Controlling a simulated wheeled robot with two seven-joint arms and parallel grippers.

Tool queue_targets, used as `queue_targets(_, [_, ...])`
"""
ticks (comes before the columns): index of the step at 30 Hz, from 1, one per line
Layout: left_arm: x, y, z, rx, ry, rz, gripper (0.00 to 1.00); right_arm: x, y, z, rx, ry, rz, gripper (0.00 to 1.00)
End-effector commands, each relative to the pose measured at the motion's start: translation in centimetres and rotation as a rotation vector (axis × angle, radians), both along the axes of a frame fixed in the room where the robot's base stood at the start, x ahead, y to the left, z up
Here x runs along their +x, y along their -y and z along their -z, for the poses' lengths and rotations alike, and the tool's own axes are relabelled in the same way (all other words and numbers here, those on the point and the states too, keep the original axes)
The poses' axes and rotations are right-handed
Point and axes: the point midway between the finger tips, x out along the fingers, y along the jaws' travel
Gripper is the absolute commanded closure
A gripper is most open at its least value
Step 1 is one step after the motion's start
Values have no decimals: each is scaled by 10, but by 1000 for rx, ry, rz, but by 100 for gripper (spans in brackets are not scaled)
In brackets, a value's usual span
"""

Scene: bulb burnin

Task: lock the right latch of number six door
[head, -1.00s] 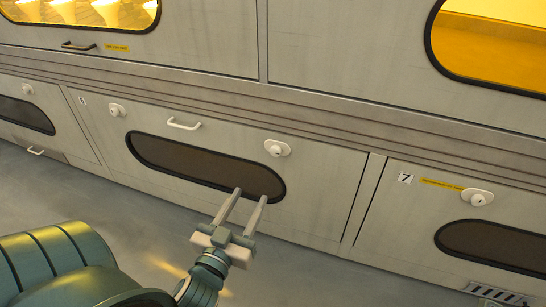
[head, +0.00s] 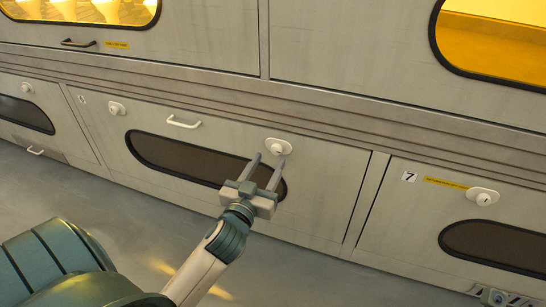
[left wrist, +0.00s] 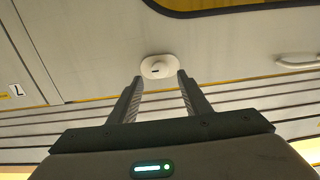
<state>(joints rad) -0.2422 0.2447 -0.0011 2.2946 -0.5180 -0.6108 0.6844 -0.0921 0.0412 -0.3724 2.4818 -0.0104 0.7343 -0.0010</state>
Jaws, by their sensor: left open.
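The door between the left door and the door marked 7 carries a small number label (head: 82,99), too small to read for sure. Its right latch (head: 278,146) is a white oval plate with a round knob, at the door's upper right. In the left wrist view this latch (left wrist: 158,66) shows a short dark slot, about level in that picture. My left gripper (head: 268,158) is open and empty, its fingertips just below the latch in the head view. In the left wrist view my left gripper (left wrist: 160,76) has the knob centred between its tips; I cannot tell whether they touch. My right gripper is out of view.
The same door has a left latch (head: 117,108), a white handle (head: 184,122) and a dark window (head: 175,157). Door 7 (head: 380,215) with its own latch (head: 484,197) is to the right. The grey floor (head: 300,275) in front is clear.

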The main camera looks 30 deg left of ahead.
Motion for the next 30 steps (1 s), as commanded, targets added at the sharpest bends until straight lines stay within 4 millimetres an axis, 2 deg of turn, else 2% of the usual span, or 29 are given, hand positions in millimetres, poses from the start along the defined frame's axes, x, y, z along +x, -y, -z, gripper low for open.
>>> queue_targets(3, [17,-4,0,1,2,0,56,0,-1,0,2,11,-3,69])
queue_targets(9, [37,-9,0,1,1,0,56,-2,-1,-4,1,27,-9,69])
queue_targets(23, [44,-11,0,0,0,0,56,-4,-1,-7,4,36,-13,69])
queue_targets(28, [43,-11,0,0,0,0,94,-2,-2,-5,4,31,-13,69])
queue_targets(29, [43,-11,0,0,0,0,100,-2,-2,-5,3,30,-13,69])
queue_targets(30, [43,-11,0,0,0,0,100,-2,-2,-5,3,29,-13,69])
